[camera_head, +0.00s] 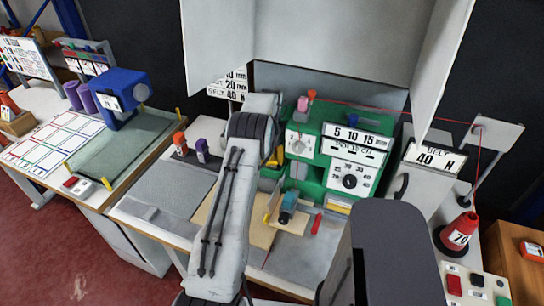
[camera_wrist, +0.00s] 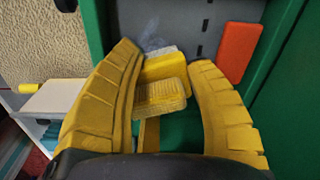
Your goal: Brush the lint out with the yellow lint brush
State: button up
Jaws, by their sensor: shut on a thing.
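In the wrist view my gripper (camera_wrist: 164,68) has its two yellow fingers on either side of the yellow lint brush (camera_wrist: 160,93) and is shut on it. The brush has a ridged yellow body, with a pale strip at its far edge. A faint grey-white wisp, possibly lint (camera_wrist: 153,44), lies on the grey surface just beyond that strip. The brush is inside or over a green-walled recess of the green machine (camera_head: 310,160). In the head view my arm covers most of the gripper and the brush, and the lint cannot be made out.
An orange-red block (camera_wrist: 238,52) is close to the right finger, beside a green wall. A blue and black part (camera_head: 288,207) and a red strip (camera_head: 317,223) sit low on the machine's front.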

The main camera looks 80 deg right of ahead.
jog(key=shift+w+d, duration=0.3)
jog(key=shift+w, duration=0.8)
jog(key=shift+w+d, duration=0.25)
jog(key=shift+w, duration=0.8)
jog(key=shift+s+a+f+b, duration=0.15)
jog(key=shift+s+b, duration=0.15)
jog(key=shift+s, duration=0.4)
jog(key=shift+s+a+r+b, duration=0.1)
jog(key=shift+s+a+b, duration=0.15)
jog(key=shift+s, duration=0.5)
jog(key=shift+s+a+f+b, duration=0.1)
jog(key=shift+s+b, duration=0.25)
jog(key=shift+s, duration=0.35)
jog(key=shift+w+d+f+p, duration=0.1)
jog(key=shift+w+d+p, duration=0.15)
jog(key=shift+w, duration=0.8)
jog(key=shift+w+d+f+p, duration=0.1)
jog(key=shift+w+d+p, duration=0.15)
jog(key=shift+w, duration=0.8)
jog(key=shift+s+a+b, duration=0.2)
jog(key=shift+s+b, duration=0.05)
jog(key=shift+s, duration=0.45)
jog(key=shift+s+a+b, duration=0.2)
jog(key=shift+s+b, duration=0.1)
jog(key=shift+s, duration=0.4)
jog(key=shift+s+a+b, duration=0.2)
jog(key=shift+s+b, duration=0.05)
jog(key=shift+s, duration=0.45)
